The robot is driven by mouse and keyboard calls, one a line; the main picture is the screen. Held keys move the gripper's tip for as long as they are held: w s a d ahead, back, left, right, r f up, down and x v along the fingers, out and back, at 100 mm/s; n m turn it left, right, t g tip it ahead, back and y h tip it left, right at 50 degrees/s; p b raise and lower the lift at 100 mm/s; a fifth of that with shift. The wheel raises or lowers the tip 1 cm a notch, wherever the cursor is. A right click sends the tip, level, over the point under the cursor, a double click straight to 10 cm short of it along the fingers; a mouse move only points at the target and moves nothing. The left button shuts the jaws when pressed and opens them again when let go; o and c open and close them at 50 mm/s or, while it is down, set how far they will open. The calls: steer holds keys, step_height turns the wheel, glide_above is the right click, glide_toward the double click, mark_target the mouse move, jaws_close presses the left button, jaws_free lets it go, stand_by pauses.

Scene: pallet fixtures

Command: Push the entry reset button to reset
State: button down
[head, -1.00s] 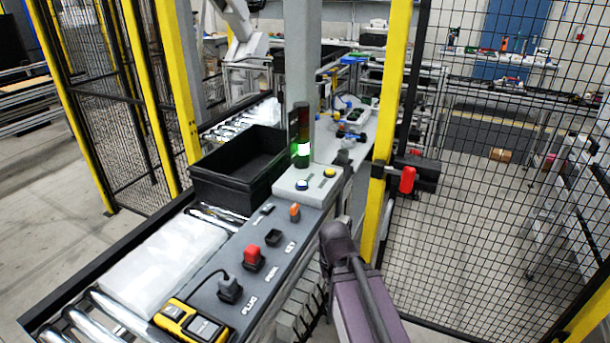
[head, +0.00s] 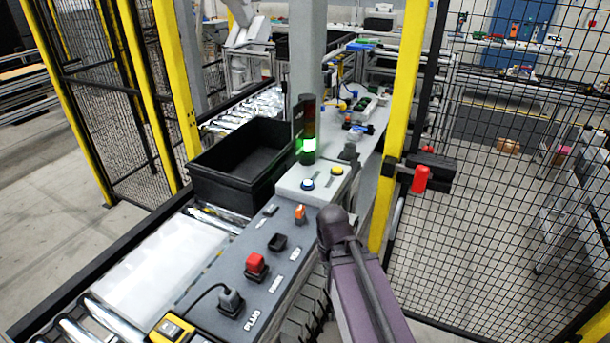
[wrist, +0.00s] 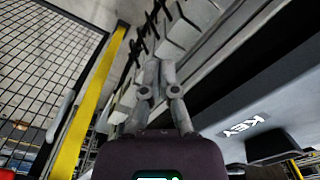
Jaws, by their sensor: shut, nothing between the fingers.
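A light grey button box (head: 290,192) stands at the far end of the grey panel. It carries a blue button with a pale rim (head: 307,184) and a yellow button (head: 337,170). I cannot read a label that tells which is the entry reset button. A stack light (head: 308,128) behind the box glows white-green. In the wrist view my gripper (wrist: 160,66) is shut and empty, with its grey fingers together. It is beside the panel's edge, and the KEY label (wrist: 242,126) is to its right. In the head view my arm hides the fingers.
The panel (head: 232,262) bears a red switch (head: 256,266), an orange switch (head: 300,214) and a plug (head: 230,303). A black bin (head: 222,180) sits on the roller conveyor. A yellow post (head: 403,110) with a red handle (head: 420,180) and mesh fence stand to the right.

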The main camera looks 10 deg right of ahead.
steer(key=shift+w+r, duration=0.1)
steer(key=shift+r, duration=0.1)
stand_by(0.3)
steer(key=w+r+n+t+y+p, duration=0.1)
steer(key=w+r+p, duration=0.2)
steer(key=r+p, duration=0.5)
steer(key=w+r+n+p, duration=0.1)
steer(key=w+r+p, duration=0.2)
steer(key=r+p, duration=0.5)
steer(key=w+d+r+n+t+y, duration=0.2)
steer(key=w+d+n+y, duration=0.1)
steer(key=w, duration=0.6)
steer(key=w+d+r+n+t+y, duration=0.2)
steer(key=w+n, duration=0.3)
steer(key=w, duration=0.4)
steer(key=shift+w+d+r+n+y, duration=0.4)
steer(key=shift+d+r+y, duration=0.2)
steer(key=shift+f, duration=0.1)
steer(key=b, duration=0.7)
glide_above(311, 183)
step_height(311, 183, down, 7)
steer(key=shift+f, duration=0.1)
steer(key=shift+a+f+b, duration=0.1)
steer(key=shift+f+b, duration=0.2)
steer(key=shift+b, duration=0.1)
steer(key=shift+f+b, duration=1.6)
